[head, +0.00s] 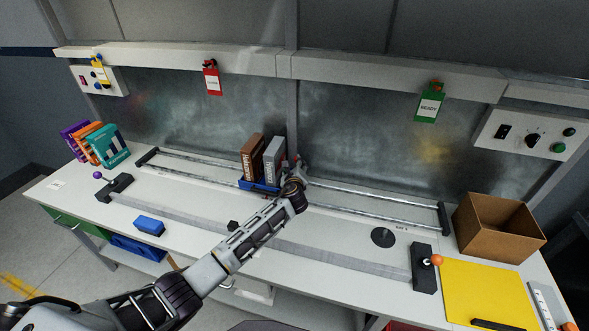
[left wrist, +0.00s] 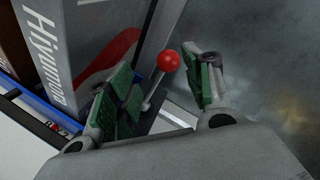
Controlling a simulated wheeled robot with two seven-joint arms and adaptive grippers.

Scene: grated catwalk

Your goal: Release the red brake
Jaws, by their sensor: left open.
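The red brake shows in the left wrist view as a red ball knob (left wrist: 169,61) on a thin metal lever (left wrist: 154,91). My left gripper (left wrist: 172,88) is open, with one green-padded finger on each side of the lever. The fingers do not appear closed on it; whether either touches it I cannot tell. In the head view my left gripper (head: 297,172) is at the right end of the blue carriage (head: 258,187) on the rails and largely hides the brake. My right gripper is not in view.
The carriage holds a brown box (head: 251,157) and a grey box (head: 273,160), close beside my left gripper. Metal rails (head: 370,205) run along the bench. A cardboard box (head: 497,228) and yellow mat (head: 488,292) are at right. A blue block (head: 149,226) lies at left.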

